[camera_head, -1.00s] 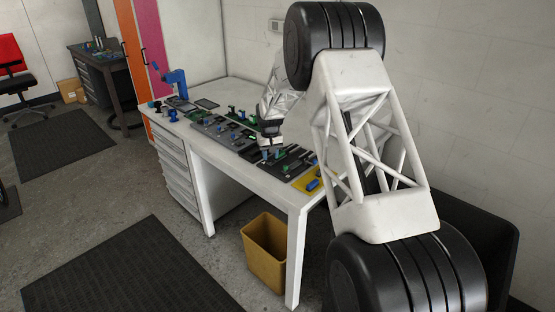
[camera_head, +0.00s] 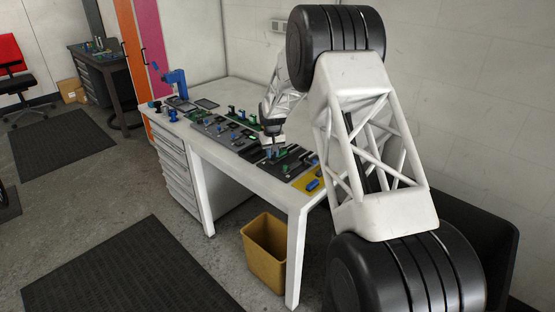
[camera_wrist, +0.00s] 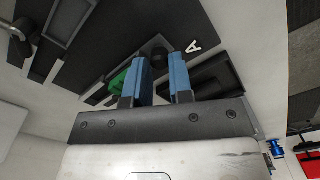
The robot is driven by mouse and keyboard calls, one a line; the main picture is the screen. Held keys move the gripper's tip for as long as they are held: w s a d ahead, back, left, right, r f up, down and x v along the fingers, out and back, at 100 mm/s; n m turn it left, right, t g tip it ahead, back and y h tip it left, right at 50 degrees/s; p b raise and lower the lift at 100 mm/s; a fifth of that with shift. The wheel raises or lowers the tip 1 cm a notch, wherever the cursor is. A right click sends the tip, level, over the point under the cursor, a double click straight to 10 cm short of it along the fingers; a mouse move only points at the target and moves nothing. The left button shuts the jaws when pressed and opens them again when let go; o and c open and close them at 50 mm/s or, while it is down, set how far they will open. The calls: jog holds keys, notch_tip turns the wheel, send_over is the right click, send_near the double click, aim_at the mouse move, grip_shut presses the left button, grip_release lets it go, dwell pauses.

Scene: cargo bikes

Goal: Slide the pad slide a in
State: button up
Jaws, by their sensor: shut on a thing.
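My gripper (camera_head: 272,152) is down at the dark fixture boards near the front end of the white workbench. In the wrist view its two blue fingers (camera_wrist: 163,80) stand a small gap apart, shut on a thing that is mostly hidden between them. I take it for the pad slide a, but its shape and how far in it sits cannot be made out. A white letter A (camera_wrist: 194,46) marks the dark board (camera_wrist: 215,22) just beyond the fingers. A round black knob (camera_wrist: 157,47) stands beyond the fingertips, and a green part (camera_wrist: 119,80) shows beside the left finger.
Several blue and green parts stand on the boards along the workbench (camera_head: 232,165). A yellow plate (camera_head: 308,181) with a blue part lies at the near end. A blue upright device (camera_head: 176,80) stands at the far end. A yellow bin (camera_head: 265,245) is on the floor.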

aim_at(284, 150)
jog(key=shift+w+d, duration=2.5)
jog(key=shift+w, duration=0.05)
jog(key=o, duration=0.6)
jog(key=shift+o, duration=0.2)
jog(key=shift+r, duration=2.25)
jog(key=shift+s+r, duration=0.1)
jog(key=s+a+r, duration=0.2)
jog(key=s+a, duration=0.2)
jog(key=shift+r, duration=0.4)
